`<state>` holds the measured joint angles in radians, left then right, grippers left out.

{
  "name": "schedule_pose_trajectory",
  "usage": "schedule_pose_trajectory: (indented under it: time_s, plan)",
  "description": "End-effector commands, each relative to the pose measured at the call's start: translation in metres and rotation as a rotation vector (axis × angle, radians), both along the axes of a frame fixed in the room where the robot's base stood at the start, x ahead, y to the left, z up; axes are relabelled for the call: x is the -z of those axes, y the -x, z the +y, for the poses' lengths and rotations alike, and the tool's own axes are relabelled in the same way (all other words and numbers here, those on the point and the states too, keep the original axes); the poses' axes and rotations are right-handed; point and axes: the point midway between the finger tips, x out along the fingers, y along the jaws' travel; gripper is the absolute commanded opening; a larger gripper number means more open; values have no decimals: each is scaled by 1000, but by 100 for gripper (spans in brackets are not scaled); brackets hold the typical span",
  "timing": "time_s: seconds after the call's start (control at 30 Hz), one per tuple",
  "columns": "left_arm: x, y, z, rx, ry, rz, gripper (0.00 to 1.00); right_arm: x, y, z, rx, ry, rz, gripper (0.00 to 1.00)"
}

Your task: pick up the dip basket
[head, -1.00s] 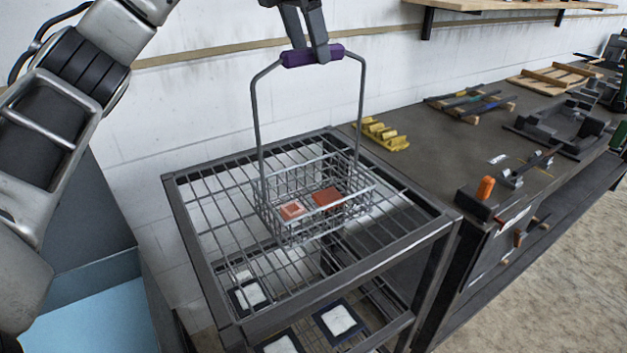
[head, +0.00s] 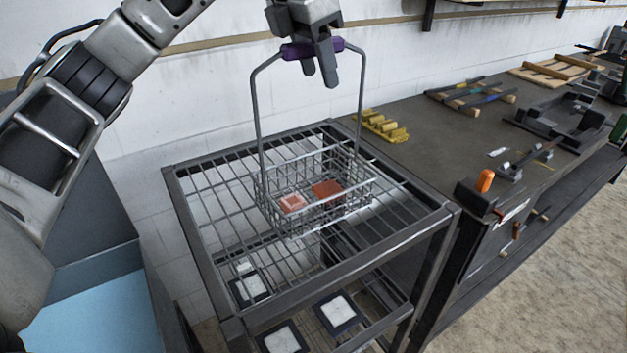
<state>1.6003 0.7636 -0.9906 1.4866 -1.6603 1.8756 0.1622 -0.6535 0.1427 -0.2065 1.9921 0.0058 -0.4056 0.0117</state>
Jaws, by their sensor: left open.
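The dip basket (head: 296,225) is a wire basket standing upright on the slatted top of a dark metal rack (head: 330,277). It holds a pale pink block (head: 291,203) and a red block (head: 327,190). Its tall wire handle rises to a purple grip (head: 297,51). My left gripper (head: 319,76) is open at the grip, its fingers pointing down and covering the middle of the grip. Both fingertips reach below the grip. I cannot tell whether they straddle it or hang in front of it. My right gripper is not in view.
A dark workbench (head: 440,145) adjoins the rack on the right. It carries a yellow toothed block (head: 381,126), a wooden holder with tools (head: 470,97) and a dark fixture (head: 560,122). White wall lies behind. White dark-framed squares (head: 338,311) sit on the lower shelf.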

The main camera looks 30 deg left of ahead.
Motion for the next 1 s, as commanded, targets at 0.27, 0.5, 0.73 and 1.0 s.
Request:
schedule_pose_trajectory:
  time_s: [0.27, 0.5, 0.73, 1.0]
  plan:
    - [1, 0, 0, 0, 0, 0, 45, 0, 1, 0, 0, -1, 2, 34]
    - [1, 0, 0, 0, 0, 0, 1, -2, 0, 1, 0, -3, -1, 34]
    - [-1, 0, 0, 0, 3, -7, 0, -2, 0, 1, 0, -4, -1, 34]
    - [-9, 0, 0, 1, 3, -8, 0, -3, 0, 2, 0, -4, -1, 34]
